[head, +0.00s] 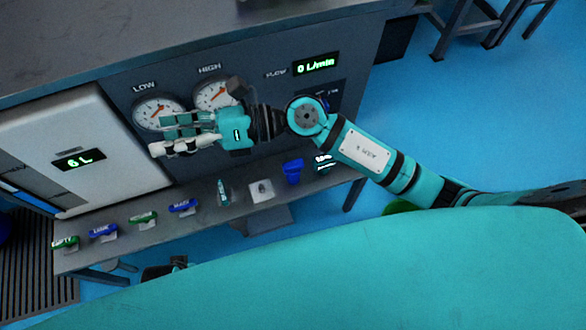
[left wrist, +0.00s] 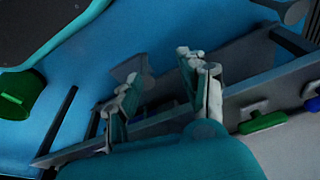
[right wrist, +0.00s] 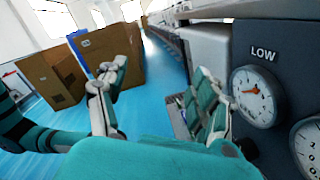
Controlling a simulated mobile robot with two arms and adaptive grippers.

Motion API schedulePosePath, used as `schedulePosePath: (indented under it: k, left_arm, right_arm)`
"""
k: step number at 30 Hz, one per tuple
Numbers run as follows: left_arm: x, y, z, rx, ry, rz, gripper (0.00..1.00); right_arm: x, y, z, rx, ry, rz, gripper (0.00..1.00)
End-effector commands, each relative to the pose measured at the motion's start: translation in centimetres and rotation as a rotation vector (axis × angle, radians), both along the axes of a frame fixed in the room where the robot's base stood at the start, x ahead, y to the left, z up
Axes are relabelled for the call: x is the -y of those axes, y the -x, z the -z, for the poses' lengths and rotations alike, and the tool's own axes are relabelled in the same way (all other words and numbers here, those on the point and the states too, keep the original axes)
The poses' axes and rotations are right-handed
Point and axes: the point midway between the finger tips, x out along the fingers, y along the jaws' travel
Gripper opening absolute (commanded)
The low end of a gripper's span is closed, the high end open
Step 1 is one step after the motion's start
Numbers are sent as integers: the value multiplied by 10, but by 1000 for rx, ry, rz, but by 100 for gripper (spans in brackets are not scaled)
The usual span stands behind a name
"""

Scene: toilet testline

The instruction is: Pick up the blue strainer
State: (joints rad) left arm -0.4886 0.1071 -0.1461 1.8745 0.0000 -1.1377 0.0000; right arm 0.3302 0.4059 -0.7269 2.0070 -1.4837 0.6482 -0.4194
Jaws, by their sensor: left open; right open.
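A small blue cup-shaped thing (head: 293,171), which looks like the blue strainer, stands on the grey shelf (head: 150,236) below the gauge panel, towards its right end. My right gripper (head: 158,139) is open and empty in front of the gauges, up and to the left of the strainer and apart from it. It also shows in the right wrist view (right wrist: 158,78), facing along the panel. My left gripper (left wrist: 162,75) is open and empty near the shelf edge in its wrist view. The strainer cannot be made out in either wrist view.
Several green and blue valve handles (head: 183,206) line the shelf's left part. A small bottle (head: 223,192) and a white square plate (head: 262,190) stand left of the strainer. Brown boxes (right wrist: 110,55) stand on the open blue floor. The panel has two gauges (head: 158,112).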

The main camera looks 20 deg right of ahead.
Motion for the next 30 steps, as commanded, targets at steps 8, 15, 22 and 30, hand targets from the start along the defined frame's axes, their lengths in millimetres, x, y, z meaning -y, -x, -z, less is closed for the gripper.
schedulePosePath:
  k: [8,15,22,30]
  left_arm:
    - [-1,14,57,-26,-3,4,42]
    - [-2,22,77,-33,-3,6,42]
    - [-2,16,69,-24,-2,5,42]
    - [0,6,43,-9,0,2,42]
  right_arm:
    - [109,-23,170,392,1067,-421,67]
    - [213,-57,189,392,1538,-541,67]
    - [225,-58,222,377,1591,-557,67]
    - [224,-58,281,379,1587,-555,67]
